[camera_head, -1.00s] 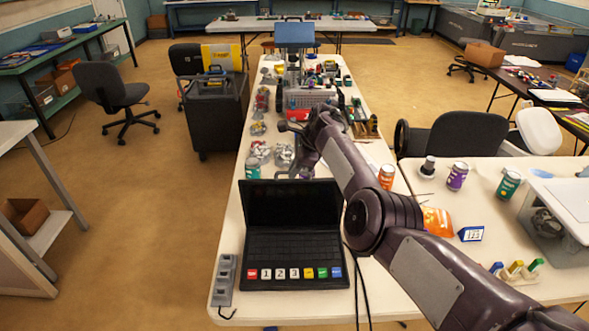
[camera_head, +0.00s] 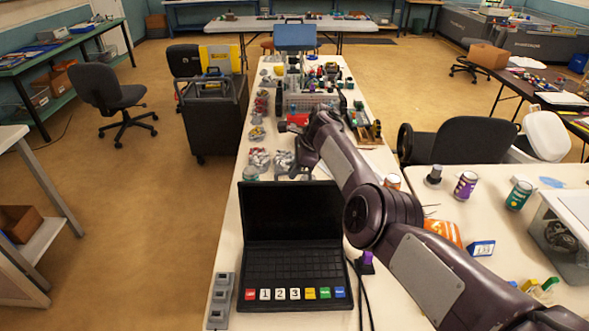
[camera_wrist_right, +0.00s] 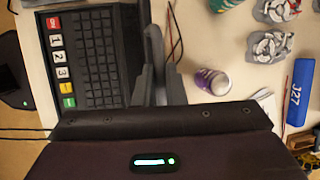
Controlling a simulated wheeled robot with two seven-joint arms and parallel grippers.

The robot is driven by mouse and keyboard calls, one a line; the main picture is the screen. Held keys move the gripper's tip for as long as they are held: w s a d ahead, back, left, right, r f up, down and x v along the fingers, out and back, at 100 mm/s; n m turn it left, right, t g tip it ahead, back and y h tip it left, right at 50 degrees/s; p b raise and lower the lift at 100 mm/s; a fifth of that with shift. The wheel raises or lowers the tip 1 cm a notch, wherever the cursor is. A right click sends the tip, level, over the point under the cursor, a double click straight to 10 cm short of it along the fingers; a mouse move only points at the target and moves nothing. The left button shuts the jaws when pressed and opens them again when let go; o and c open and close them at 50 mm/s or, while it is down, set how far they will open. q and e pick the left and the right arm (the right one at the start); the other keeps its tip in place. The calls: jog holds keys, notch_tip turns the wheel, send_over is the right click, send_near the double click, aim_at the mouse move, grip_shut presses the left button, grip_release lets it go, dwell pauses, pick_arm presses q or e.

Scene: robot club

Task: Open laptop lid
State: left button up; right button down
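The black laptop stands open on the long white table, its dark screen (camera_head: 293,211) raised behind the keyboard (camera_head: 293,264). Coloured keys line its front edge. The keyboard also shows at the left of the right wrist view (camera_wrist_right: 97,55). My right arm reaches in from the lower right, and my right gripper (camera_head: 298,160) is above the table behind the lid, partly hidden by the wrist. In the wrist view its grey fingers (camera_wrist_right: 160,75) overlap the area beside the lid's dark edge. Contact and the gap between the fingers are unclear. My left gripper is out of view.
A grey power strip (camera_head: 221,300) lies left of the laptop. Dark cables run along its right side. A purple can (camera_head: 466,185), a green can (camera_head: 519,195) and a clear bin (camera_head: 565,225) stand on the right table. Bags and parts crowd the table behind.

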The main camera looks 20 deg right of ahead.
jog(key=c, duration=1.5)
grip_release()
jog(key=shift+s+f, duration=0.1)
jog(key=shift+c, duration=0.2)
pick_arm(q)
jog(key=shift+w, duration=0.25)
pick_arm(e)
jog(key=shift+o, duration=0.2)
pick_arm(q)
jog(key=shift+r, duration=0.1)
pick_arm(e)
jog(key=shift+d+r, duration=0.15)
jog(key=shift+r, duration=0.25)
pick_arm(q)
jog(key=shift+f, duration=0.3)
pick_arm(e)
jog(key=v, duration=0.7)
